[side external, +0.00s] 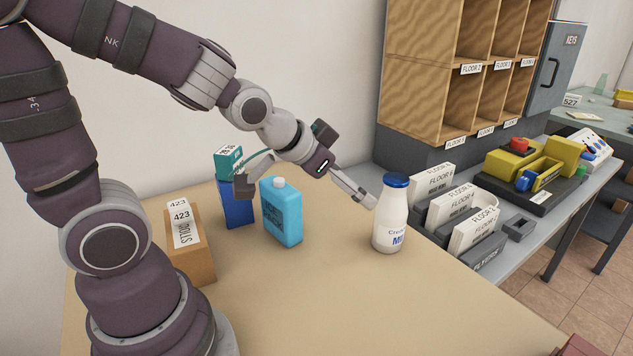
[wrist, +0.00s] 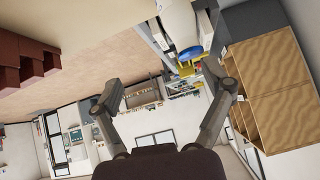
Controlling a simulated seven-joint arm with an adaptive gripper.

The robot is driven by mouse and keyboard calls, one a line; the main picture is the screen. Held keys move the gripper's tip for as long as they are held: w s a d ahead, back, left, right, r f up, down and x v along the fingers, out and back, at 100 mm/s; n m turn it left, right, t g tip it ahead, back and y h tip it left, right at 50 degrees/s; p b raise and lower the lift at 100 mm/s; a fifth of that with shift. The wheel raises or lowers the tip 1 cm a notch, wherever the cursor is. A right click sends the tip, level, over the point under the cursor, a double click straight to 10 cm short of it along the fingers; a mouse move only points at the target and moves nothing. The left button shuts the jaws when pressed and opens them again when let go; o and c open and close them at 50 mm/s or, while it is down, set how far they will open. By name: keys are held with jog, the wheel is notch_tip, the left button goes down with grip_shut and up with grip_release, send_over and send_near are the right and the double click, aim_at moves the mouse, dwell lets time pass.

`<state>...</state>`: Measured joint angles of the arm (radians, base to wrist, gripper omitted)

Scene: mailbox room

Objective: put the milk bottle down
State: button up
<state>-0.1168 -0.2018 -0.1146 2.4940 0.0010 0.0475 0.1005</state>
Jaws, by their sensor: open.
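The milk bottle (side external: 389,226), white with a blue cap, stands upright on the tan table at the right in the side external view. My gripper (side external: 306,195) is spread wide open with nothing between its fingers. Its right fingertip is close beside the bottle's left side; I cannot tell whether they touch. In the wrist view my open gripper (wrist: 172,98) has both fingers apart.
A light-blue jug (side external: 281,212) stands under my left finger, with a dark-blue box (side external: 237,203) behind it and a cardboard box (side external: 191,244) at left. Floor-labelled files (side external: 458,213) and a wooden pigeonhole cabinet (side external: 428,60) stand at right. The front table is clear.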

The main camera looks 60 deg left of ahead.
aim_at(389, 186)
jog(key=w+a+f+n+t+y, duration=0.1)
jog(key=w+f+t, duration=0.1)
jog(key=w, duration=0.2)
jog(key=w+a+f+n+t+y, duration=0.1)
jog(key=w+f+t, duration=0.1)
jog(key=w, duration=0.3)
jog(key=w+a+f+n+t+y, duration=0.1)
jog(key=w+f+t, duration=0.1)
jog(key=w+t, duration=0.2)
jog(key=shift+w+a, duration=0.4)
jog(key=shift+w, duration=0.1)
jog(key=c, duration=1.4)
